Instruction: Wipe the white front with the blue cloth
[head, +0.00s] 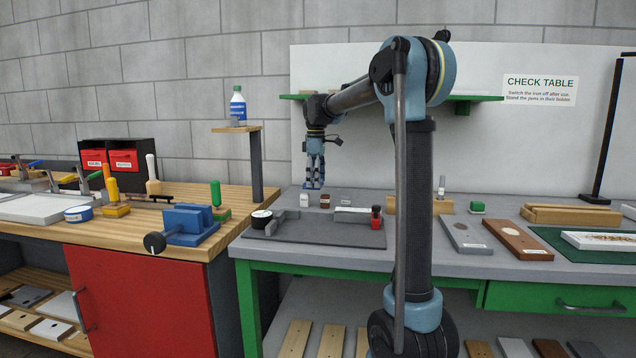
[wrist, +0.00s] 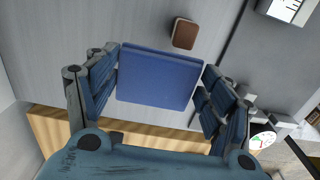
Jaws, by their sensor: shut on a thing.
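My gripper (head: 314,182) is shut on the blue cloth (wrist: 158,78), which sits flat and folded between the two fingers in the wrist view. In the head view only a small blue part of the cloth (head: 313,187) shows under the fingers, above the back of the grey table. The white front (head: 583,240) lies on a green mat (head: 560,236) at the far right of the head view, well apart from my gripper. Brownish marks show on its top. Its right end is cut off by the picture edge.
A small brown block (head: 325,201) and a white block (head: 305,200) stand near my gripper. Grey (head: 466,238) and brown (head: 517,240) boards lie left of the green mat. A green shelf (head: 480,98) hangs behind.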

